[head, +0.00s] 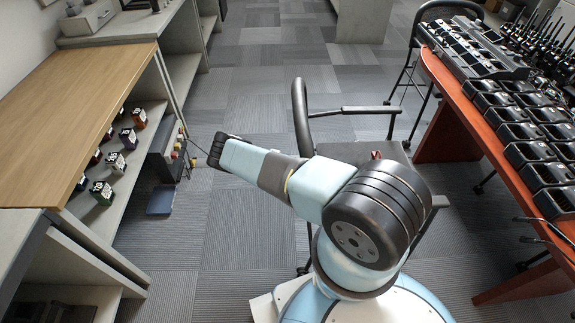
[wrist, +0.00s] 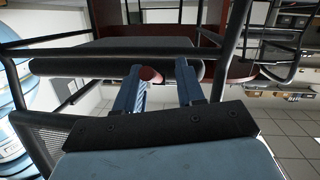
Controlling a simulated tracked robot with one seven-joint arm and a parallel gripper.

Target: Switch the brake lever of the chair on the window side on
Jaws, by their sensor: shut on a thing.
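A black office chair (head: 301,118) stands in the middle of the head view. Its near side is hidden behind my arm. A small red part (head: 376,155) shows by its seat, just behind my arm. In the wrist view, my gripper (wrist: 158,70) has its two blue fingers at the chair's dark bars (wrist: 75,62), with a red knob (wrist: 151,76) between them, close to the left finger. My gripper is shut on the red-tipped lever, whose stem is mostly hidden. I cannot make out the fingertips in the head view or tell the lever's setting.
A red-brown table (head: 437,72) with rows of black radio chargers (head: 508,108) stands at the right. A second black chair (head: 413,62) stands behind it. Carpet (head: 230,225) is free between shelf and chair.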

